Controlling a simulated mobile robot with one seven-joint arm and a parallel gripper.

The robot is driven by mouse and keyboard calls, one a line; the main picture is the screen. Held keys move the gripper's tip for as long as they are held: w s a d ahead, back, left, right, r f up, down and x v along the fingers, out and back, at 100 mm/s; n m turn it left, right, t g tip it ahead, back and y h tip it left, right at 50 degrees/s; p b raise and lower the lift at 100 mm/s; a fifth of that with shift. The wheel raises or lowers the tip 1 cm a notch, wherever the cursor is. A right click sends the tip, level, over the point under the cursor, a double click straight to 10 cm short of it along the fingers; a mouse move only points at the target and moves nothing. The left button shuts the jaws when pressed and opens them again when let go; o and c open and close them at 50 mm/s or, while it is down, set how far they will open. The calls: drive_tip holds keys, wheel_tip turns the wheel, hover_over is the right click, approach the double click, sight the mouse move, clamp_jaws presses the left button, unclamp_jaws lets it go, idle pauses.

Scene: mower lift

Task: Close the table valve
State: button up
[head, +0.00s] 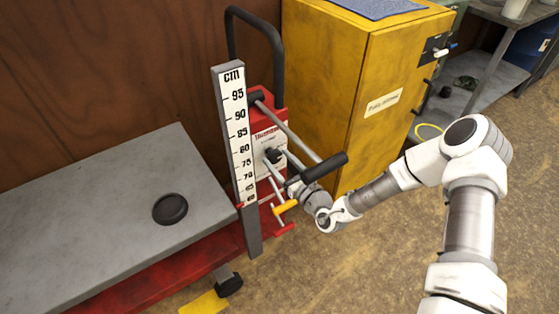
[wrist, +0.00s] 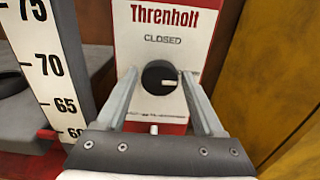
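The valve is a round black knob (wrist: 152,75) on the white Threnholt panel (wrist: 160,20), under the word CLOSED. A short pale pointer on the knob points to the right, not up at that word. Smaller lettering below the knob cannot be read. My gripper (wrist: 159,76) is open, with one grey finger on each side of the knob. A narrow gap seems to show on both sides; contact cannot be told. In the head view the knob (head: 271,155) shows on the red lift column, with my wrist in front of the panel.
A lever with a black grip (head: 325,167) juts out just above my wrist. A yellow-handled lever (head: 287,207) is below. The cm scale post (head: 236,140) stands left, the yellow cabinet (head: 385,90) right. The grey lift table (head: 90,220) carries a black disc (head: 170,208).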

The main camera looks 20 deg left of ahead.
drive_tip(key=c, duration=1)
drive_tip(key=shift+o, duration=0.2)
drive_tip(key=shift+p, duration=0.35)
drive_tip(key=n+p, duration=0.2)
drive_tip(key=n, duration=0.1)
drive_tip(key=shift+s+r+p, duration=0.1)
drive_tip(key=shift+r+p, duration=0.1)
drive_tip(key=shift+p, duration=0.15)
drive_tip(key=n+p, duration=0.1)
drive_tip(key=n, duration=0.1)
drive_tip(key=n+p, duration=0.2)
drive_tip(key=n, duration=0.1)
drive_tip(key=shift+a+f+n, duration=0.1)
drive_tip(key=shift+f+n, duration=0.1)
drive_tip(key=shift+n, duration=0.1)
drive_tip(key=n+p, duration=0.1)
drive_tip(key=n, duration=0.3)
drive_tip(key=shift+f, duration=0.1)
drive_tip(key=n, duration=0.5)
drive_tip(key=shift+f+p, duration=0.15)
drive_tip(key=shift+p, duration=0.2)
drive_tip(key=shift+n, duration=0.3)
